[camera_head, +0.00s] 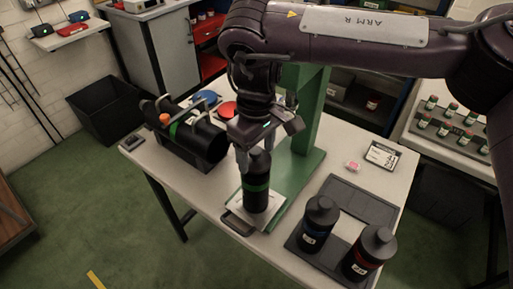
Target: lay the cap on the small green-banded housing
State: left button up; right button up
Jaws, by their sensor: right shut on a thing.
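The small green-banded housing (256,198) is a dark upright cylinder with a green band. It stands on a light plate on the table. My right gripper (258,148) is directly above it, pointing down, and is shut on the dark cap (259,161). The cap is at the top of the housing, roughly in line with it. The jaws partly hide it, and I cannot tell whether it is still gripped clear of the rim or touching it. My left gripper is not in view.
Two dark capped cylinders, one blue-banded (316,226) and one red-banded (368,254), stand on a dark tray at the front right. A large green-banded cylinder (205,146) lies at left. A green post (307,115) rises close behind my gripper. A red disc (227,110) lies behind.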

aim_at(256, 150)
dwell(0.4)
jog(key=o, duration=1.1)
jog(key=shift+o, duration=0.2)
jog(key=shift+o, duration=0.9)
jog(key=shift+r+p, duration=2.5)
jog(key=shift+p, duration=0.2)
